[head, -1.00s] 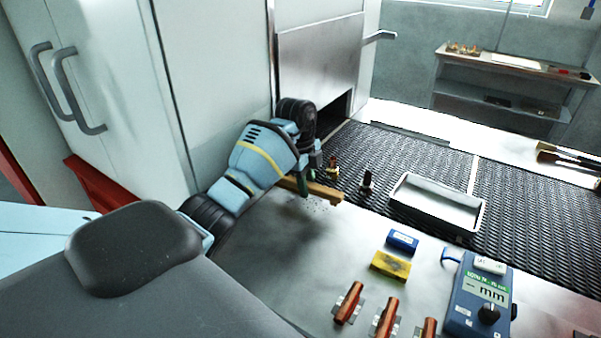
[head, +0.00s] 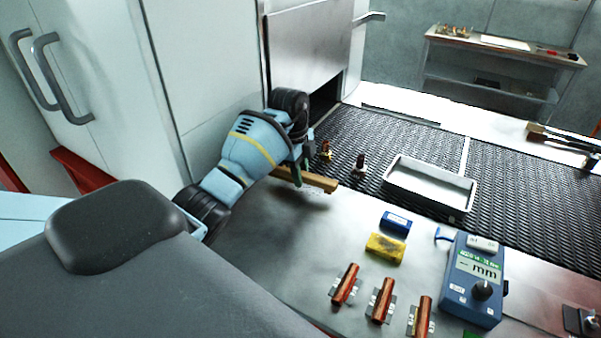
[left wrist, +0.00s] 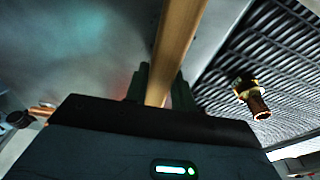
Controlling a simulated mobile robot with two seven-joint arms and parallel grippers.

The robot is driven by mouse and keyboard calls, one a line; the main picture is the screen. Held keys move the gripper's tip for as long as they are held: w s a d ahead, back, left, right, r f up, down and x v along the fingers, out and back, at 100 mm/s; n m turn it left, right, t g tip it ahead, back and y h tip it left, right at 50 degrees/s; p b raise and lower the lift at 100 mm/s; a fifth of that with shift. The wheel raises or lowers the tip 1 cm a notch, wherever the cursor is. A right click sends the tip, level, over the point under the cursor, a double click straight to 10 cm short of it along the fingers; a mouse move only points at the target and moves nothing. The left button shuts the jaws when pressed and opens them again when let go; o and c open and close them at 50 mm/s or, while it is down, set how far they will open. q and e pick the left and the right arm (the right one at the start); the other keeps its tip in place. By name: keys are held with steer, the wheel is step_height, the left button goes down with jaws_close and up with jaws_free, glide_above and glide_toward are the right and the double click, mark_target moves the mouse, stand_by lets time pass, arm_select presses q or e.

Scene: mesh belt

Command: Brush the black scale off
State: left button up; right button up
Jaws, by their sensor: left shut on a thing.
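My left gripper (head: 299,173) is shut on a wooden bar-like piece (head: 320,182), likely the brush handle, held low over the metal table (head: 270,240) beside the mesh belt's near edge. In the left wrist view the wooden piece (left wrist: 180,40) runs between the two dark green fingers (left wrist: 160,88); any bristles are hidden. Two small brass fittings stand on the belt: one (head: 326,151) close to the gripper, one with a dark top (head: 360,163) to its right. A brass fitting with a dark reddish end also shows in the left wrist view (left wrist: 252,97). Scale on them is too small to tell.
A white tray (head: 430,205) lies on the mesh belt (head: 400,142). Blue (head: 397,222) and yellow (head: 385,247) blocks, copper tubes on clips (head: 345,285) and a blue meter (head: 472,280) occupy the table's right. A furnace-like cabinet (head: 310,50) stands behind.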

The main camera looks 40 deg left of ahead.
mark_target(328, 183)
arm_select(q)
steer(key=shift+f, duration=1.05)
steer(key=shift+d, duration=0.1)
steer(key=shift+d, duration=1.1)
steer(key=shift+w+d+f, duration=0.1)
steer(key=shift+w+d, duration=0.05)
steer(key=shift+d, duration=0.7)
steer(key=shift+d, duration=0.1)
steer(key=shift+w+d, duration=0.15)
steer(key=shift+d, duration=0.8)
steer(key=shift+w+d, duration=0.1)
steer(key=shift+d, duration=0.85)
